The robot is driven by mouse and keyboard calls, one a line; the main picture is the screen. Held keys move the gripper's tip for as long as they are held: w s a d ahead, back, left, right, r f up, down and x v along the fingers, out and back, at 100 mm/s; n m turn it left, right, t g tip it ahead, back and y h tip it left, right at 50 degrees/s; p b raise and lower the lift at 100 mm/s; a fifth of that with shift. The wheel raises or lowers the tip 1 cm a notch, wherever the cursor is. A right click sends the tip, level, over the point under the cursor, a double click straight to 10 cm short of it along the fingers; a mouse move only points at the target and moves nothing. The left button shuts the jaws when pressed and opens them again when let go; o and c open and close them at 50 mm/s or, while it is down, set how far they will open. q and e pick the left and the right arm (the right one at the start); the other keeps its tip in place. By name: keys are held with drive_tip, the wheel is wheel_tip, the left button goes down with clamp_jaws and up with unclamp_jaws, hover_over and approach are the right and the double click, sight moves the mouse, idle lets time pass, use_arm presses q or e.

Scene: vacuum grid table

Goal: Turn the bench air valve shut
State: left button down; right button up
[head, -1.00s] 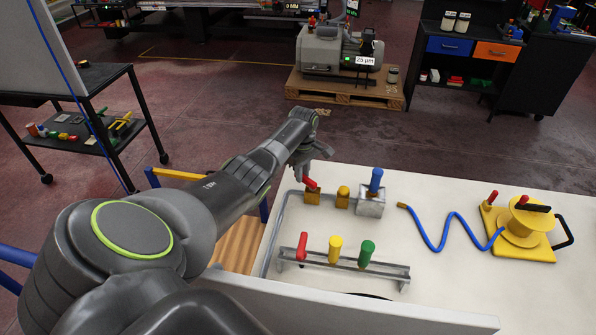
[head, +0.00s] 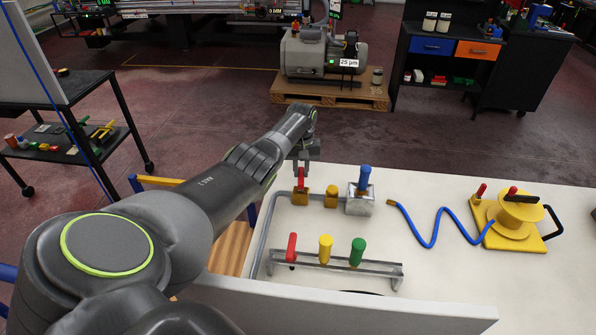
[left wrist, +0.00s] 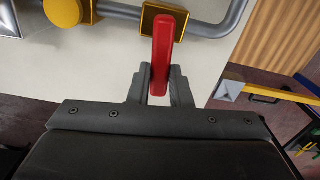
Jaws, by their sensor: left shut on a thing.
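The bench air valve has a brass body (head: 300,198) on the grey pipe at the far left part of the white bench. Its red lever handle (head: 301,179) points away from me in the head view. In the left wrist view the red handle (left wrist: 163,46) lies across the pipe, roughly at a right angle to it. My left gripper (head: 302,164) is at the handle's far end. In the left wrist view its two fingers (left wrist: 160,86) are shut on the handle, one on each side. My right gripper is not in view.
A yellow-capped fitting (head: 331,196) and a metal block with a blue handle (head: 364,182) stand right of the valve. In front is a rack (head: 335,266) with red, yellow and green handles. A blue hose (head: 428,241) and yellow reel (head: 515,222) lie right.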

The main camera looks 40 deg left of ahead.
sight(303, 172)
use_arm(q)
drive_tip(key=shift+w+d+m, duration=0.15)
drive_tip(key=shift+d+m, duration=0.1)
drive_tip(key=shift+m, duration=0.45)
drive_tip(key=c, duration=1.3)
unclamp_jaws()
drive_tip(key=shift+r, duration=0.1)
drive_tip(key=shift+r, duration=0.25)
wheel_tip(303, 172, up, 6)
drive_tip(key=shift+f, duration=0.25)
wheel_tip(303, 172, up, 11)
drive_tip(key=shift+r+b, duration=0.15)
drive_tip(key=shift+b, duration=0.8)
